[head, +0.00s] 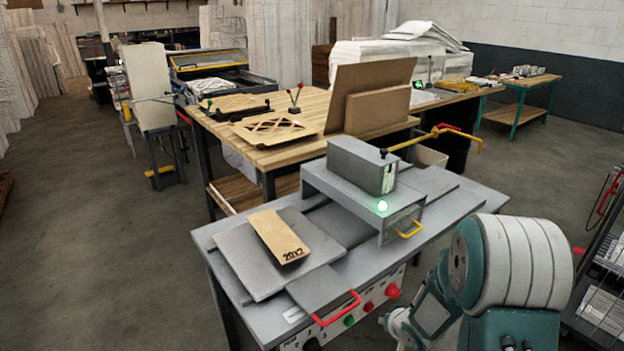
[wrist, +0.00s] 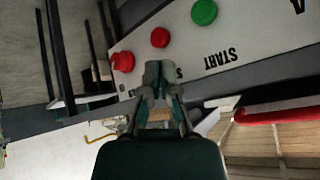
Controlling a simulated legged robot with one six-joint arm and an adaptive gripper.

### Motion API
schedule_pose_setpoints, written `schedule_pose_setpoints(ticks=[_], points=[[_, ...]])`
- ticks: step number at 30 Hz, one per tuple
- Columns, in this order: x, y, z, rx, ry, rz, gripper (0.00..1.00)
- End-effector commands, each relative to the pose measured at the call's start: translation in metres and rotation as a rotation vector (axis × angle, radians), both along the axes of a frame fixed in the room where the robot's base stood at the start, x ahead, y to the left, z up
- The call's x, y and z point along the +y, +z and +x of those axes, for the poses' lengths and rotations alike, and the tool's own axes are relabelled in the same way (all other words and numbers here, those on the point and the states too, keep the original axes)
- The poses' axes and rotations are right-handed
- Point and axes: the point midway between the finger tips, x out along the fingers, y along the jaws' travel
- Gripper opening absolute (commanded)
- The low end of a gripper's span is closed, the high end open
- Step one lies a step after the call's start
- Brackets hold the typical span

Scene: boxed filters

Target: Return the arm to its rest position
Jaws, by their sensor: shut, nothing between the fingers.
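My arm shows at the lower right of the head view, in front of the grey machine table (head: 225,240); my gripper's fingers are hidden there. In the wrist view my gripper (wrist: 158,70) is shut and empty.
A brown filter box (head: 278,236) marked 20x2 lies on the machine's grey plate. A red handle (head: 337,309) sticks out at the front edge. A wire rack (head: 605,290) stands at the right. Open floor lies at the left.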

Motion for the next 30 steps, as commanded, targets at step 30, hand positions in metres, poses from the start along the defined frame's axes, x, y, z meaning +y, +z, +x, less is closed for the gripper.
schedule_pose_setpoints(ticks=[30], points=[[0.013, 0.261, -0.2, 0.148, -0.076, -0.272, 0.0]])
